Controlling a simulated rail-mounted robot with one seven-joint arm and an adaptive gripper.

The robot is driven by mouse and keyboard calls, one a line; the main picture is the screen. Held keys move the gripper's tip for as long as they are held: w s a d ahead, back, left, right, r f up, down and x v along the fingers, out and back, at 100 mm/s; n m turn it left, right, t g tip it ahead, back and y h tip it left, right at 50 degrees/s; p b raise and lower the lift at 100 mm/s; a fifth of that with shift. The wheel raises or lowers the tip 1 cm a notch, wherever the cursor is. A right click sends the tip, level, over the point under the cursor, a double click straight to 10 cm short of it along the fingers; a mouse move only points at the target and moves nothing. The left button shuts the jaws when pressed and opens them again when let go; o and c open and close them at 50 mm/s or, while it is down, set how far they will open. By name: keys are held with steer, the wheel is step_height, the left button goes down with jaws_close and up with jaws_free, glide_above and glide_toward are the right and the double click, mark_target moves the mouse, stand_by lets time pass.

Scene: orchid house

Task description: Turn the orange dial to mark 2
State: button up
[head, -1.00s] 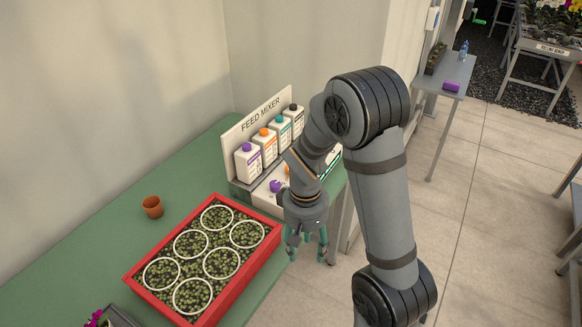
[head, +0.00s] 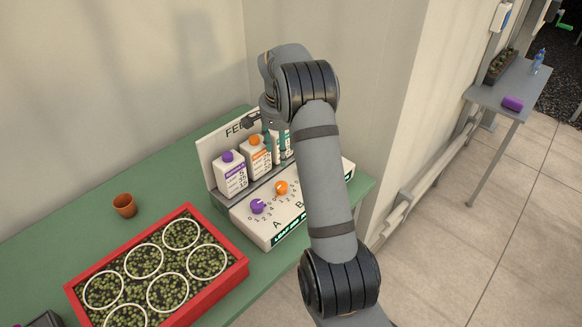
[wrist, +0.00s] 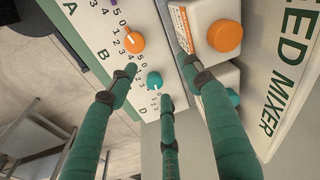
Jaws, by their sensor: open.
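The orange dial (head: 281,188) sits on the sloped front of the white feed mixer, right of the purple dial (head: 257,206). In the wrist view the orange dial (wrist: 135,42) has a white pointer and printed numbers beside it; I cannot tell surely which mark it points to. My gripper (head: 275,145) hangs above the mixer near the bottles, partly hidden by my arm. In the wrist view its green fingers (wrist: 158,82) are spread and empty, apart from the orange dial. A teal dial (wrist: 154,80) shows between them.
Bottles stand behind the dials, including a purple-capped one (head: 231,174) and an orange-capped one (head: 255,157); the orange cap (wrist: 225,37) is close to one finger. A red tray (head: 238,272) of plants and a brown pot (head: 124,205) are on the green bench (head: 165,185).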

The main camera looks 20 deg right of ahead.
mark_target(281, 185)
steer(key=s+f+m, duration=0.1)
steer(key=f, duration=0.2)
steer(key=s+f+m+g, duration=0.1)
steer(key=f, duration=0.2)
steer(key=s+a+f+m+p, duration=0.1)
steer(key=f+m, duration=0.1)
steer(key=f, duration=0.2)
steer(key=shift+s+a+g, duration=0.1)
steer(key=shift+s+g, duration=0.15)
steer(key=shift+g, duration=0.05)
steer(key=c, duration=1.2)
